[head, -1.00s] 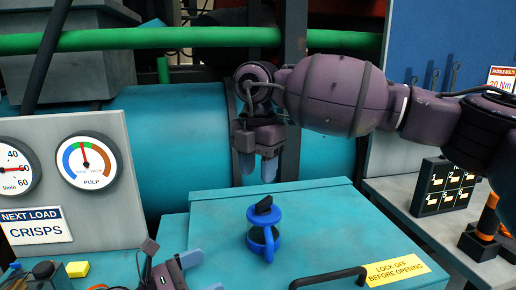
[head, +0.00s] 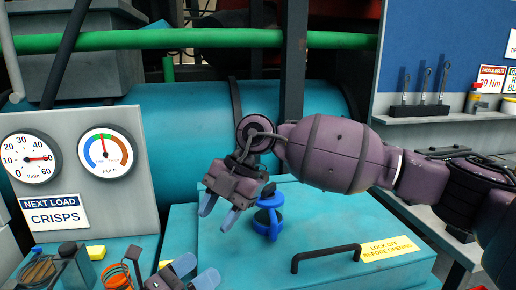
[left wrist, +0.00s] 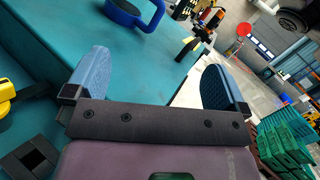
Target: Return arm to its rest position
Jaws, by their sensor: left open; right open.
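My right arm comes in from the right of the head view, and its gripper (head: 219,213) hangs tilted down and left with blue fingers apart and empty. My left gripper (head: 195,272) is low in the head view, partly cut off by the bottom edge. In the left wrist view its blue fingers (left wrist: 156,80) are wide apart with nothing between them. The blue item also shows there at the top (left wrist: 124,14).
The teal lid (head: 330,215) carries a black bar handle (head: 326,258) and a yellow label (head: 387,247). A gauge panel (head: 122,205) stands left, above small items including an orange coil (head: 116,275). A tool rack (head: 420,108) is at the right, a green pipe (head: 200,38) behind.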

